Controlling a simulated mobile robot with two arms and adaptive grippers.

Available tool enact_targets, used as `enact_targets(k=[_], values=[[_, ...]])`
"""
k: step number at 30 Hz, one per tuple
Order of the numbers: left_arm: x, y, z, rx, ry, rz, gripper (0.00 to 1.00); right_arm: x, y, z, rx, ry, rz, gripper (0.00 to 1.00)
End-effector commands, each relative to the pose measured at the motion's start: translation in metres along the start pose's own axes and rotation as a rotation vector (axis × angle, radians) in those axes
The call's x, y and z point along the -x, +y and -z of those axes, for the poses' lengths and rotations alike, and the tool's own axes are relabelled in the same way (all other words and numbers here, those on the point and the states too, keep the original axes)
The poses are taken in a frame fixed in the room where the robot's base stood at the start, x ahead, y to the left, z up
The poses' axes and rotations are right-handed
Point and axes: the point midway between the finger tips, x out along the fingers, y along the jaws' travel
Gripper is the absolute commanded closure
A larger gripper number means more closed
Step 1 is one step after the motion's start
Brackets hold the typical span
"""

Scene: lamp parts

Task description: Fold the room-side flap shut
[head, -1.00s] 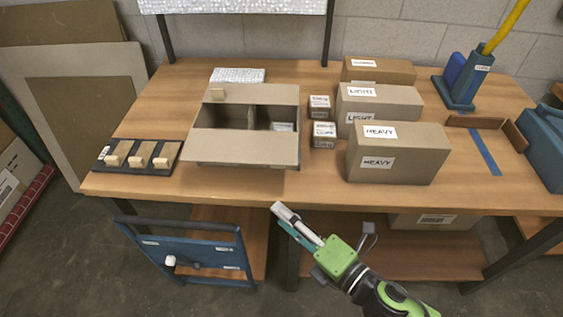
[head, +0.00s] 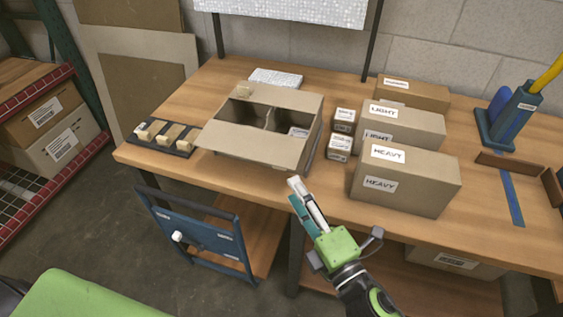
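An open brown carton (head: 262,165) stands on the workbench, left of the labelled boxes. Its near, room-side flap (head: 250,146) is folded outward and tilts toward the bench's front edge. Inside I see a divider and a white-labelled item (head: 298,132). My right gripper (head: 296,190) is just in front of the bench edge, below the carton's right front corner, apart from the flap. Its fingers lie close together with nothing between them. My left gripper is out of view.
Two small boxes (head: 340,147) stand close to the carton's right side, then larger HEAVY (head: 400,200) and LIGHT (head: 425,130) boxes. A dark tray with tan blocks (head: 172,133) is at left. A blue cart (head: 205,238) stands below the front edge.

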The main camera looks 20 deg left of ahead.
Motion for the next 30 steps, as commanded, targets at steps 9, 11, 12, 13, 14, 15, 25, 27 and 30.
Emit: enact_targets(k=[9,11,12,13,14,15,25,27,30], values=[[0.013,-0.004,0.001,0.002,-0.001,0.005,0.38,-0.068,0.002,0.001,-0.001,0.001,-0.001,0.61],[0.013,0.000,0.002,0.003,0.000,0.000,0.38,-0.077,0.002,0.000,0.000,0.001,0.000,0.61],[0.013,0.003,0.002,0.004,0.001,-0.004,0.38,-0.082,0.001,0.000,-0.001,0.001,0.000,0.61],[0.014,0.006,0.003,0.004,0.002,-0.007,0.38,-0.085,0.001,0.000,0.000,0.000,0.000,0.61],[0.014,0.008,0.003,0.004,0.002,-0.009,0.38,-0.088,0.001,0.000,0.000,0.000,0.000,0.61],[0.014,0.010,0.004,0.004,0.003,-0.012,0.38,-0.091,0.001,0.000,0.000,0.000,0.000,0.61],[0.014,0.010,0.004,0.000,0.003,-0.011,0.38,-0.097,-0.001,0.000,0.000,0.000,0.002,0.61],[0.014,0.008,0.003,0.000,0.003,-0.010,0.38,-0.097,0.000,0.000,0.000,0.000,0.001,0.61],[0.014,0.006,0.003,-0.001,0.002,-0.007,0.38,-0.097,0.000,0.000,0.000,0.000,0.001,0.87]])
